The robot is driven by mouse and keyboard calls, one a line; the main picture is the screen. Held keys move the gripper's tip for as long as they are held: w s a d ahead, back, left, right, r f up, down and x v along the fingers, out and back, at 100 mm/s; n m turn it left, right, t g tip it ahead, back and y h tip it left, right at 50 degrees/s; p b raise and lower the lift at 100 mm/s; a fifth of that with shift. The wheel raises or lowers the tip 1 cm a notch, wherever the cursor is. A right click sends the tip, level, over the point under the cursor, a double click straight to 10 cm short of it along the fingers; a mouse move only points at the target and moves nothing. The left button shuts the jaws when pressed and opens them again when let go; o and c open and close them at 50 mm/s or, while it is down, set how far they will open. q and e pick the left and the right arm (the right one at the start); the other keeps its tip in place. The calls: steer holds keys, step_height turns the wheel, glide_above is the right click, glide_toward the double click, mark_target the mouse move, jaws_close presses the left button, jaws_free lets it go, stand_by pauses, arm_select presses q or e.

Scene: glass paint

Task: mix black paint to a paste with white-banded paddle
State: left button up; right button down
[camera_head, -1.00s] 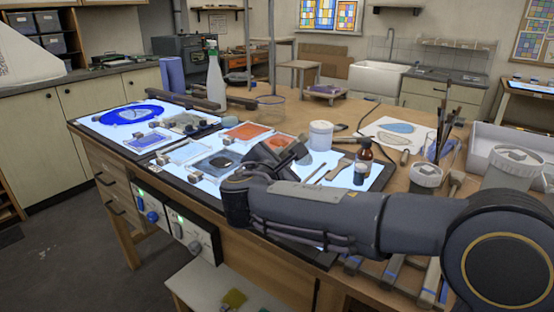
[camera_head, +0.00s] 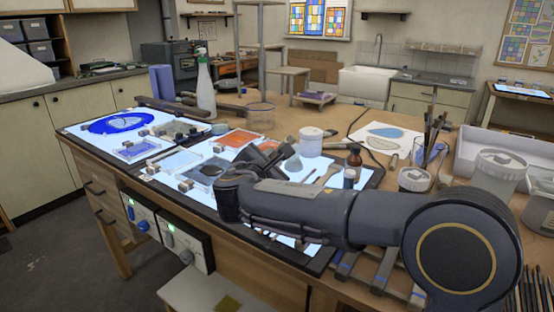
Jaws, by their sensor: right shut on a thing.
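The black paint (camera_head: 209,170) is a dark patch on a small glass slab on the lit bench top, left of my right gripper. My right gripper (camera_head: 262,160) is low over the slabs, just right of the black paint. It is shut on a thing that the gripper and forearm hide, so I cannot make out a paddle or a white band. Whether the held thing touches the paint is also hidden. My left gripper is not in view.
An orange slab (camera_head: 238,138) lies behind the black paint. A white jar (camera_head: 311,143) and a brown bottle (camera_head: 354,160) stand to the right. Blue paint (camera_head: 125,122) lies far left.

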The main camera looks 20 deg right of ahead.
steer(key=shift+w+a+f, duration=0.25)
steer(key=shift+w+a, duration=0.15)
steer(key=shift+a+p, duration=0.3)
steer(key=shift+a, duration=0.8)
steer(key=shift+r, duration=0.1)
step_height(320, 180, up, 5)
steer(key=p, duration=0.4)
steer(key=shift+w+d+r, duration=0.1)
